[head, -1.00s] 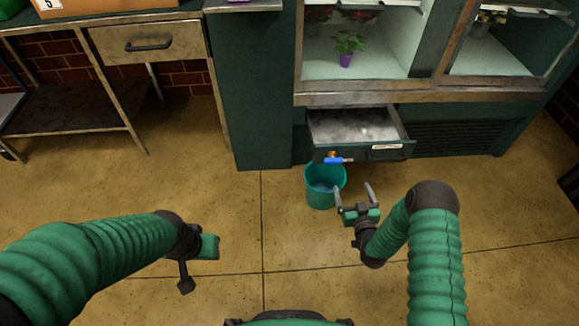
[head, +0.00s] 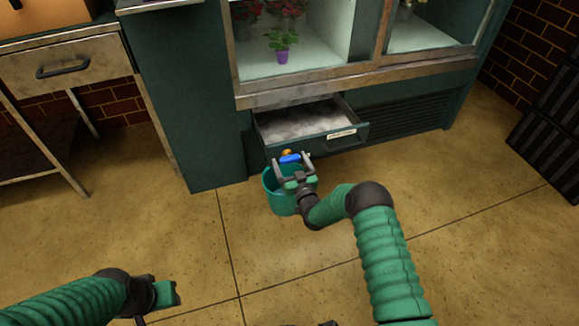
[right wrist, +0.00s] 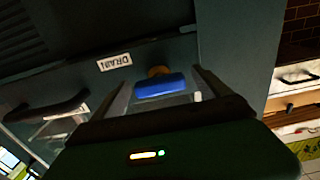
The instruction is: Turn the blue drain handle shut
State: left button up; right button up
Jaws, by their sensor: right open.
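The blue drain handle (head: 290,158) sits on a brass fitting at the front of the open drawer, above the teal bucket (head: 281,196). In the right wrist view the handle (right wrist: 160,86) lies crosswise between my finger tips, under a label reading DRAIN (right wrist: 115,62). My right gripper (head: 291,167) is open, one finger on each side of the handle; whether either touches it I cannot tell. My left gripper (head: 165,294) is low at the left, away from the handle, and its fingers do not show clearly.
The open drawer (head: 345,147) holds greyish-white contents under the glass-fronted flower cabinet (head: 350,76). A metal table with a drawer (head: 62,68) stands at the left. Black crates (head: 552,125) stand at the far right. The floor in front is clear.

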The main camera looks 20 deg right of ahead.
jog(key=shift+w+r, duration=0.1)
jog(key=shift+w, duration=0.4)
jog(key=c, duration=1.4)
jog(key=shift+o, duration=0.2)
